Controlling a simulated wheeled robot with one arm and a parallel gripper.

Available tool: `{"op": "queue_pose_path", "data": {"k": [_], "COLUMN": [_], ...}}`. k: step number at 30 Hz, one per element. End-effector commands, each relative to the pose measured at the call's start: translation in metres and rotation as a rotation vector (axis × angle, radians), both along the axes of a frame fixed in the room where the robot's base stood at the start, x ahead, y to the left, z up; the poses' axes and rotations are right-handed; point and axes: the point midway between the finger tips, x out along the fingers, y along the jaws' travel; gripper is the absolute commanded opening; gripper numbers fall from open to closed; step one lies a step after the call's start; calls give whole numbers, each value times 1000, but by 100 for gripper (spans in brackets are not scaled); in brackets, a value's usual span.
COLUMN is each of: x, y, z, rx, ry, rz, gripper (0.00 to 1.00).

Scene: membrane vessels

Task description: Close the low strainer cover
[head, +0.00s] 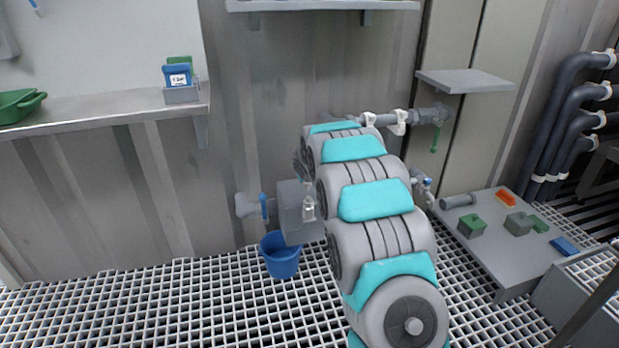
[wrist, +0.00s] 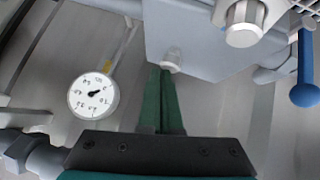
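A pale grey panel (wrist: 200,40), which looks like the strainer cover, spans the upper middle of the wrist view. A small whitish knob (wrist: 172,60) is at its lower edge. My gripper (wrist: 161,70) has green fingers lying together, with no clear gap. Their tips are just below and left of the knob; I cannot tell whether they touch it. In the head view a grey box (head: 291,208) is low on the wall, left of my arm, and seems to be the strainer. My arm hides my gripper there, and the cover's angle is unclear.
A round gauge (wrist: 93,96) is left of my fingers, and a blue handle (wrist: 306,75) is at the right. A blue bucket (head: 280,258) stands on the grating below the box. A blue-handled valve (head: 262,206) is beside it. A low bench (head: 505,262) with small parts is at right.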

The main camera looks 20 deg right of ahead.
Motion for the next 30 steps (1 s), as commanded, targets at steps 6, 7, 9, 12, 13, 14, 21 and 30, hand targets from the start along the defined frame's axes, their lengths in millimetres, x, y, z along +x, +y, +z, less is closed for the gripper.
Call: {"op": "queue_pose_path", "data": {"k": [6, 7, 9, 12, 13, 14, 21, 30], "x": [-1, -2, -3, -5, -6, -6, -35, -66], "y": [0, 0, 2, 6, 7, 8, 7, 7], "z": [2, 5, 14, 35, 42, 49, 72, 101], "rx": [-1, -1, -1, 1, 0, -1, 1, 0], "ry": [5, 5, 3, -1, -2, -3, -3, -2], "rz": [-2, -2, -1, -2, -1, 0, -1, -1], "gripper": [0, 0, 0, 0, 0, 0, 0, 0]}}
